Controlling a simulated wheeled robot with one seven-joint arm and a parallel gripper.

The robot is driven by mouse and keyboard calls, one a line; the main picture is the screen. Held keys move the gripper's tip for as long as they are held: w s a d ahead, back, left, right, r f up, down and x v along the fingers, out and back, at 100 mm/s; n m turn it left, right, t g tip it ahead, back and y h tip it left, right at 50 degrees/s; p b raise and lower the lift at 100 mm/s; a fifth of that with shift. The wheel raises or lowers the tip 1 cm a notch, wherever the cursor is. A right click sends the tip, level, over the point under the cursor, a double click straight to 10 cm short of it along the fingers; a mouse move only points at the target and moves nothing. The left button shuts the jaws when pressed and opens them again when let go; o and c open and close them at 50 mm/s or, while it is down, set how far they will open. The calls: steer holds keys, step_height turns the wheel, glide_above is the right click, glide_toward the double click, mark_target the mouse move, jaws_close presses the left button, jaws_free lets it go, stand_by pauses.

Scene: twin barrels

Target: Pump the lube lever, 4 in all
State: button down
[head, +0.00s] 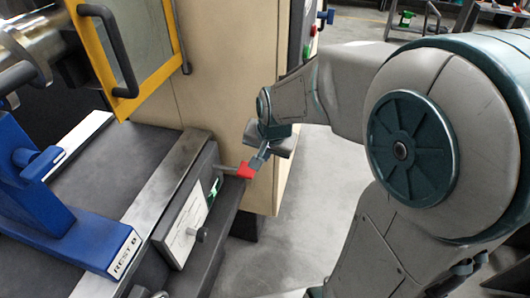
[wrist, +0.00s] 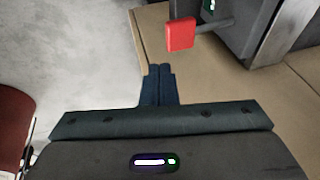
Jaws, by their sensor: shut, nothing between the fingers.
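The lube lever is a short grey rod with a red grip (head: 245,170), sticking out from the dark box on the machine's front. In the wrist view the red grip (wrist: 180,34) sits above and slightly right of my fingertips. My gripper (head: 260,157) is shut and empty, just right of the red grip in the head view. In the wrist view the closed fingers (wrist: 159,71) point toward the grip, with a visible gap in the picture. Whether they touch cannot be told from the head view, where the two overlap closely.
A blue rest (head: 70,225) stands on the machine bed at left. A beige cabinet (head: 225,95) rises behind the lever.

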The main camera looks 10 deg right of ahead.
steer(key=shift+s, duration=0.1)
stand_by(0.5)
steer(key=s+d+r+n+g, duration=0.1)
steer(key=s+d+n, duration=0.1)
steer(key=s, duration=0.5)
steer(key=s+d+r+n+g, duration=0.1)
steer(key=s+d+r+n, duration=0.1)
steer(key=s, duration=0.6)
steer(key=shift+n, duration=0.9)
steer(key=shift+s, duration=0.1)
